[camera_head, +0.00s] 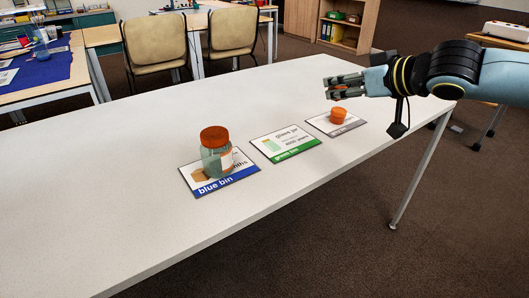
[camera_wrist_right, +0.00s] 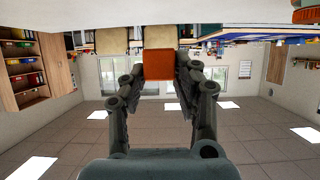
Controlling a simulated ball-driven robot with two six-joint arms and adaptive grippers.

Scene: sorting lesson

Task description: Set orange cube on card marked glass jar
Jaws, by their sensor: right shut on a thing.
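My right gripper (camera_head: 343,87) is at the right, above the far part of the white table. In the right wrist view, its two fingers (camera_wrist_right: 160,78) are shut on the orange cube (camera_wrist_right: 158,65). In the head view the fingers mostly hide the cube. The middle card (camera_head: 268,147), with a green strip reading "green bin", has a heading that looks like "glass jar". It lies flat with nothing on it, to the left of and nearer than my right gripper. My left gripper is not in view.
A jar with an orange lid (camera_head: 215,152) stands on the "blue bin" card (camera_head: 230,181). A small round orange thing (camera_head: 338,116) sits on the right card (camera_head: 325,126), close to the middle card. The white table (camera_head: 110,220) is otherwise clear. Two chairs (camera_head: 155,47) stand behind it.

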